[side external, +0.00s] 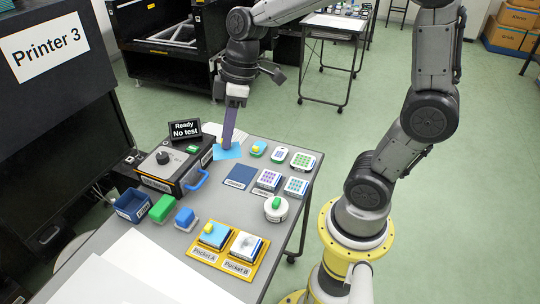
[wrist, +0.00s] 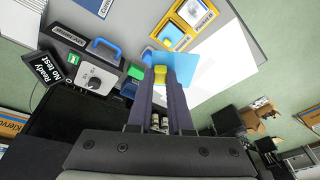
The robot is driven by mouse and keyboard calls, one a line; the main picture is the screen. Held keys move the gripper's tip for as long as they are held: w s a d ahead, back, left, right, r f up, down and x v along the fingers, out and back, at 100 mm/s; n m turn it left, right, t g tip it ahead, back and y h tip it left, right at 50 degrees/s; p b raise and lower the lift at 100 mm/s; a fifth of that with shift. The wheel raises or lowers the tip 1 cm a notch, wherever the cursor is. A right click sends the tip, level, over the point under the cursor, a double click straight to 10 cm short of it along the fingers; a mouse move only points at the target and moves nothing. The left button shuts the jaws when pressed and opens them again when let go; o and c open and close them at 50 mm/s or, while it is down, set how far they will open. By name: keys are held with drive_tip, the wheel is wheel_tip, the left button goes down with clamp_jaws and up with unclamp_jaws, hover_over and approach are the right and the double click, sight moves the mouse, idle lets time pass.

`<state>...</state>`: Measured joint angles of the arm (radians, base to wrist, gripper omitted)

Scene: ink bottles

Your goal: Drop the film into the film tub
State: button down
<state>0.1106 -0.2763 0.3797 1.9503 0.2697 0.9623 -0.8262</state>
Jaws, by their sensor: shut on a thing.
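My gripper (side external: 228,143) points down, its long purple fingers shut on the yellow tab (wrist: 160,74) of a light blue film. The film (side external: 232,153) hangs flat under the fingertips in the side view, and it also shows in the wrist view (wrist: 182,67). The film tub appears to be the dark blue open box (side external: 132,205) at the table's left edge; its label is too small to read. In the side view the film is up and to the right of the tub, apart from it. The height of the film above the table is hard to tell.
A green block (side external: 162,208) and a blue block (side external: 185,218) stand beside the tub. The tester (side external: 172,168) with its blue handle is behind them. A yellow tray (side external: 224,272) with two pockets is in front. Several small plates stand at the right. White sheets (side external: 130,270) cover the near table.

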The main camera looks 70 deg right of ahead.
drive_tip(key=w+a+f+m+t+h, duration=0.2)
drive_tip(key=w+m, duration=0.5)
drive_tip(key=w, duration=1.4)
drive_tip(key=shift+g, duration=0.5)
drive_tip(key=shift+w+a+f, duration=1.05)
drive_tip(key=shift+w+f, duration=0.05)
drive_tip(key=shift+f, duration=2.2)
drive_tip(key=shift+w+a+f, duration=1.05)
drive_tip(key=shift+w+f, duration=0.1)
drive_tip(key=shift+f, duration=2.15)
drive_tip(key=shift+w+a+f, duration=1.05)
drive_tip(key=shift+w+f, duration=0.05)
drive_tip(key=shift+f, duration=2.2)
drive_tip(key=c, duration=0.8)
unclamp_jaws()
drive_tip(key=shift+o, duration=0.2)
drive_tip(key=shift+d, duration=0.1)
